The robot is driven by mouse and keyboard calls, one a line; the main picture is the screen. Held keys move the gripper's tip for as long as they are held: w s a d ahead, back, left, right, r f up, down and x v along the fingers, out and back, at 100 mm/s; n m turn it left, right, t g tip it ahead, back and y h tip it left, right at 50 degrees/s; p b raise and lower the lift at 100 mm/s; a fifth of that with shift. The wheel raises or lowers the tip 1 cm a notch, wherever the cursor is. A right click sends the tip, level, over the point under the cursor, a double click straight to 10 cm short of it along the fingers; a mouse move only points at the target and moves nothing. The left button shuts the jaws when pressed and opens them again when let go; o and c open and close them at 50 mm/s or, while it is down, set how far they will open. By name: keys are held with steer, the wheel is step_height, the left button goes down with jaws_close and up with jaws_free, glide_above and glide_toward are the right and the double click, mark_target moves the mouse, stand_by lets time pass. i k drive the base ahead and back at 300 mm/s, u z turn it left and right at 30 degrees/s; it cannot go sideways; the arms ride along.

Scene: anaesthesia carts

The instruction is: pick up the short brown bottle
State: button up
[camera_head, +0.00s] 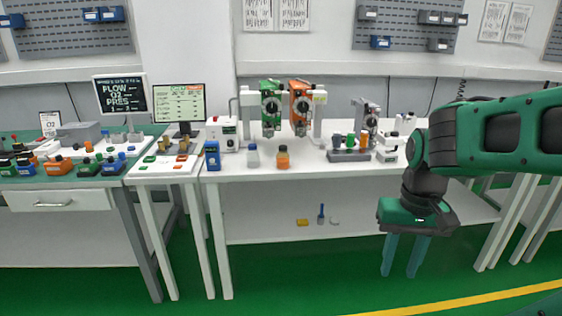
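A short brown-orange bottle (283,158) with a dark cap stands upright near the front edge of the white table (340,172). My gripper (401,272) points down at the right, in front of the table and well apart from the bottle. Its two blue fingers are spread with nothing between them.
A clear bottle (253,156) with a bluish cap and a blue box (212,156) stand left of the brown bottle. Green (269,107) and orange (299,106) devices stand behind it. A rack with coloured caps (348,153) is to its right. The tabletop between bottle and rack is clear.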

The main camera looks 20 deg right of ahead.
mark_target(283, 158)
steer(key=z, duration=0.1)
steer(key=i, duration=1.7)
steer(key=u, duration=0.55)
